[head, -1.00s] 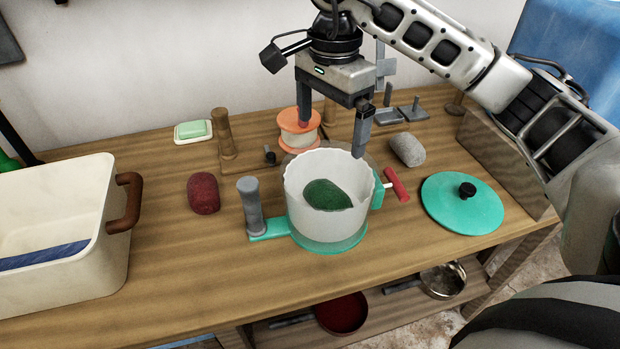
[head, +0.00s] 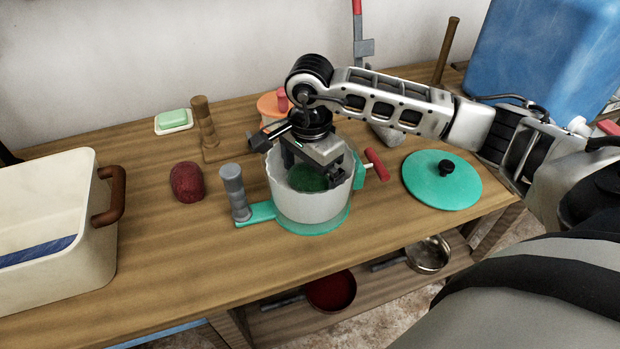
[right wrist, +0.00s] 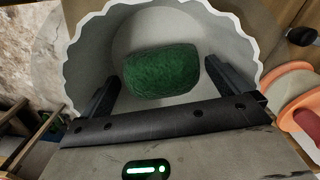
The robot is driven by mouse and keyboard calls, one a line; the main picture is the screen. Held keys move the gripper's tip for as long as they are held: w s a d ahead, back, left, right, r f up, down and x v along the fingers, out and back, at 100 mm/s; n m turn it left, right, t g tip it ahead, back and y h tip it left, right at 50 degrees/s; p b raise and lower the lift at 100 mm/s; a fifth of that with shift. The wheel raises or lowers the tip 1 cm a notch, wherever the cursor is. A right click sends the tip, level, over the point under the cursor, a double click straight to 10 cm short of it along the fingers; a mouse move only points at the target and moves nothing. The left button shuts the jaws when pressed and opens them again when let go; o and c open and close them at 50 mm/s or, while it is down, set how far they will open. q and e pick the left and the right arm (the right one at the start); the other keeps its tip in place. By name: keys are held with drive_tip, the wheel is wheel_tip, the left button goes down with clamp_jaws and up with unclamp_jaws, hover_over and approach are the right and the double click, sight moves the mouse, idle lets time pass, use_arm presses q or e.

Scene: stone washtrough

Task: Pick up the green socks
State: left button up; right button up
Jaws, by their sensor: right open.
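The green socks (head: 308,178) are a rolled dark green bundle inside a white, wavy-rimmed tub (head: 300,206) on a teal base. In the right wrist view the green socks (right wrist: 161,72) lie on the tub's bottom, between and beyond my fingertips. My right gripper (head: 310,172) points down into the tub's mouth, partly hiding the socks in the head view. Its fingers (right wrist: 166,82) are open, one on each side of the bundle, and nothing is held. I cannot tell whether they touch it. My left gripper is not in view.
A grey-handled post (head: 235,190) stands left of the tub and a red-handled crank (head: 376,165) right of it. Also on the table are a dark red bundle (head: 187,182), a teal lid (head: 441,181), a cream basin (head: 60,225) and an orange-topped spool (head: 272,104).

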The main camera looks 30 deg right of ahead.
drive_tip(key=shift+f, duration=0.55)
drive_tip(key=c, duration=1)
drive_tip(key=shift+c, duration=0.2)
